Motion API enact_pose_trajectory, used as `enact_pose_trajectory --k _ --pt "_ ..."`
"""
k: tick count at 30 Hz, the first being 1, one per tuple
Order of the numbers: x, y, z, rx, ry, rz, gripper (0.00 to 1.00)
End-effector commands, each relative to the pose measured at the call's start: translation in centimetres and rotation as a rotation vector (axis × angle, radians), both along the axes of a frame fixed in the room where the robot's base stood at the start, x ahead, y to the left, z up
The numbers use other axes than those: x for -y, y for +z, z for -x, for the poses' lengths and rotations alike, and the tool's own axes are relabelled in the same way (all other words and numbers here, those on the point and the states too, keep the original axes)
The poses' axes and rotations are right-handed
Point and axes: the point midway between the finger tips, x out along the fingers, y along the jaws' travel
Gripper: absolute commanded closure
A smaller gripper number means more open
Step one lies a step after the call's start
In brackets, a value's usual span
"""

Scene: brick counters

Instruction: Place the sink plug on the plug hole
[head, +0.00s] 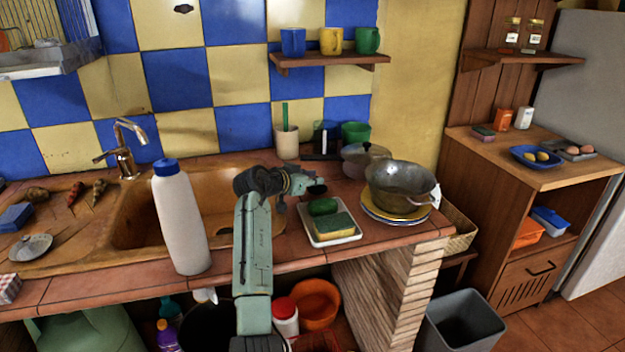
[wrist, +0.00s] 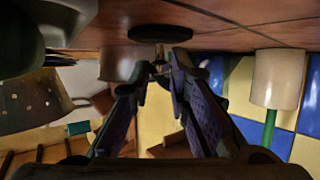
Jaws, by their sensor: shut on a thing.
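The sink plug, a dark flat disc, shows at the top centre of the wrist view (wrist: 160,33), its short stem towards my gripper. My gripper (wrist: 160,72) is shut on the plug's stem. In the head view my gripper (head: 303,185) is over the counter to the right of the sink, with the dark plug (head: 317,190) at its tip. I cannot tell whether the plug touches the counter. The brown sink basin (head: 135,225) is left of my gripper. The plug hole is not visible in either view.
A white bottle with a blue cap (head: 181,225) stands at the sink's front edge. The tap (head: 124,150) is behind the basin. A sponge tray (head: 345,238), a metal colander (head: 398,180) on plates and a cup with a green stick (head: 287,142) are near my gripper.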

Motion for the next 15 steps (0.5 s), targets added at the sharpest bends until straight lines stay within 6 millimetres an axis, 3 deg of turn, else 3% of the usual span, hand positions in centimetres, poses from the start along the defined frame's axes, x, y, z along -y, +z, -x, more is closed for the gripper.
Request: enact_pose_trajectory --k 10,15 --pt "0.03 -0.15 0.00 -0.001 -0.001 0.000 0.63" --pt "0.02 -0.13 0.00 -0.001 -0.001 0.000 0.63"
